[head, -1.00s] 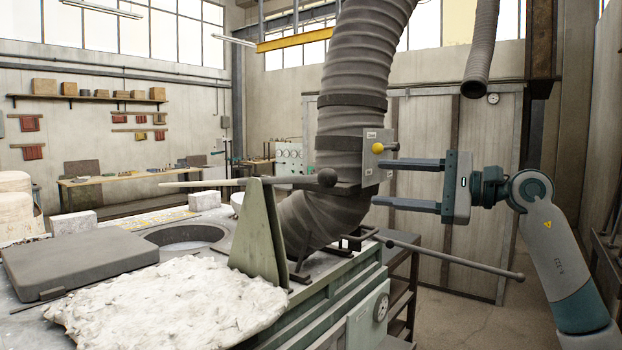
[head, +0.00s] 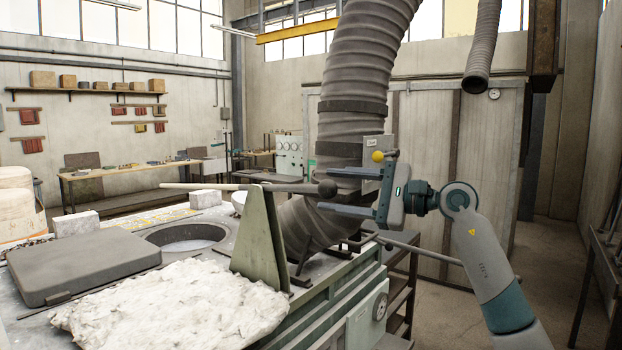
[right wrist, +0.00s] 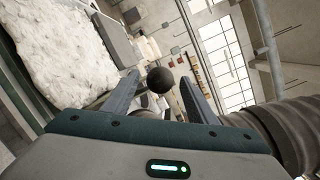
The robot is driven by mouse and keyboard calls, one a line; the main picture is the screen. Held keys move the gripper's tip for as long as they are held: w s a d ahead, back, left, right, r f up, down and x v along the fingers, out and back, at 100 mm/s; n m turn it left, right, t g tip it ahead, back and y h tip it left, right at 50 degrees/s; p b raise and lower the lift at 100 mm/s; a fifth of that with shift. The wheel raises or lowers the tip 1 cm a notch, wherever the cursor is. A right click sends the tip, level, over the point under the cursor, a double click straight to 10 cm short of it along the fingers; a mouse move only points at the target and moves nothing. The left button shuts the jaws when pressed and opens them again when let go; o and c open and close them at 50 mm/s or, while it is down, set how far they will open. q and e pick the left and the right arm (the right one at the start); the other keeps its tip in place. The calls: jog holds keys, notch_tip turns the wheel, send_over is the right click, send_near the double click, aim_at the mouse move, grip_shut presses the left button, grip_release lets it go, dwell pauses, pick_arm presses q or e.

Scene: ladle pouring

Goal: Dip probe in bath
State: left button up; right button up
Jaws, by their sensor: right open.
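The probe is a long rod (head: 215,186) with a dark ball (head: 327,188) at its right end. It lies roughly level across the top of a green upright bracket (head: 262,240). The bath's round opening (head: 187,237) is to the left of the bracket, below the rod's pale part. My right gripper (head: 324,190) is open around the ball end, one finger above and one below in the head view. In the right wrist view the ball (right wrist: 160,79) shows between the fingertips, with gaps at both sides. My left gripper is not in view.
A dark slab (head: 80,264) and a crusty white mass (head: 165,308) lie on the bath top. A thick ribbed duct (head: 365,60) comes down behind the probe's ball. A small box with a yellow knob (head: 377,156) is by my upper finger. A lower bar (head: 430,250) sticks out to the right.

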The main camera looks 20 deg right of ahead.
jog(key=p+x, duration=0.2)
jog(key=x, duration=0.3)
jog(key=shift+a+r, duration=0.1)
jog(key=shift+w+a, duration=0.35)
jog(key=shift+c, duration=0.3)
grip_shut()
notch_tip(320, 180, up, 8)
jog(key=h+p, duration=0.1)
jog(key=p, duration=0.1)
send_over(311, 188)
jog(key=x, duration=0.3)
jog(key=shift+w+d+r+g, duration=0.15)
jog(key=shift+w+r+g, duration=0.1)
jog(key=shift+r+g, duration=0.15)
